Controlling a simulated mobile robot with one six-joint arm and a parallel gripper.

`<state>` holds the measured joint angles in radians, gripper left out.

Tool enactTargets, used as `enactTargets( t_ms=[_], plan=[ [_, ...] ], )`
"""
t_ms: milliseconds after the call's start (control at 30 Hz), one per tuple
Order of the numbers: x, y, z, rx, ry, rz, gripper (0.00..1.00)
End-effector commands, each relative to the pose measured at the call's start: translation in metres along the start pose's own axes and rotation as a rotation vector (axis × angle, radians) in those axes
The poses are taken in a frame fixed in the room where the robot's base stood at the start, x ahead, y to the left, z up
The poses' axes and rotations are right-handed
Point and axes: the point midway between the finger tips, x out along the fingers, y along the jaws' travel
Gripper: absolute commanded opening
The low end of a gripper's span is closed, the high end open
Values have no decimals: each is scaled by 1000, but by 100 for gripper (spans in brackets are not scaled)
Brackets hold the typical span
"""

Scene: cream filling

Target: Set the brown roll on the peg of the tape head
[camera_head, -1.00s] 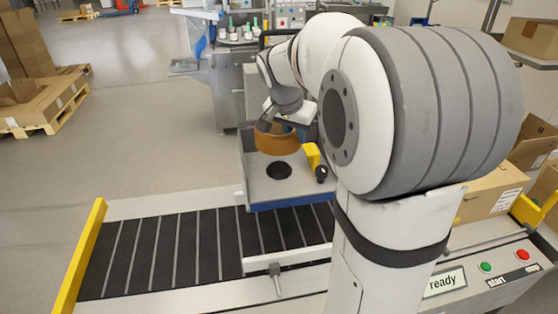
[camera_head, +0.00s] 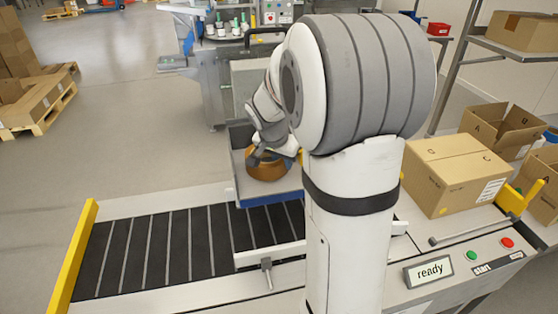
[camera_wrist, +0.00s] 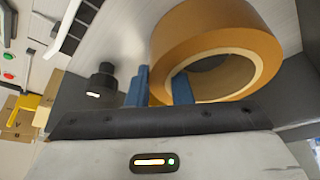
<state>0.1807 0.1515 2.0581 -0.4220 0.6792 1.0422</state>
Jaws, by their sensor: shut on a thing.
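The brown roll (camera_head: 265,171) hangs from my gripper (camera_head: 268,150) over the grey tray (camera_head: 268,202) with the blue front edge. In the wrist view, the roll (camera_wrist: 205,35) shows its brown outer face and pale core. My gripper's blue fingers (camera_wrist: 162,82) are shut on its wall, one outside and one in the hole. A black round knob-like part (camera_wrist: 100,85) stands left of the fingers, apart from the roll; I cannot tell whether it is the peg. In the head view, my arm hides the tape head except perhaps a yellow sliver (camera_head: 303,158).
The black conveyor (camera_head: 160,252) with a yellow end bar (camera_head: 76,255) runs in front of the tray. A closed carton (camera_head: 455,175) stands at the right, behind the "ready" display (camera_head: 429,271) and buttons. A machine (camera_head: 235,30) stands behind.

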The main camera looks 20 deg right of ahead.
Motion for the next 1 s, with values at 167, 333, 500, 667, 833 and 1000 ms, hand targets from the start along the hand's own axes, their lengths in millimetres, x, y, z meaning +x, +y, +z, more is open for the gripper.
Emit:
enactTargets(
  t_ms=[167,333,500,667,833,1000],
  plan=[
    [2,0,0,0,0,0,27],
    [2,0,0,0,0,0,41],
    [2,0,0,1,0,0,42],
    [-1,0,-1,1,0,1,42],
    [-23,0,-2,1,5,-3,42],
    [-62,0,-1,1,5,-4,42]
  ],
)
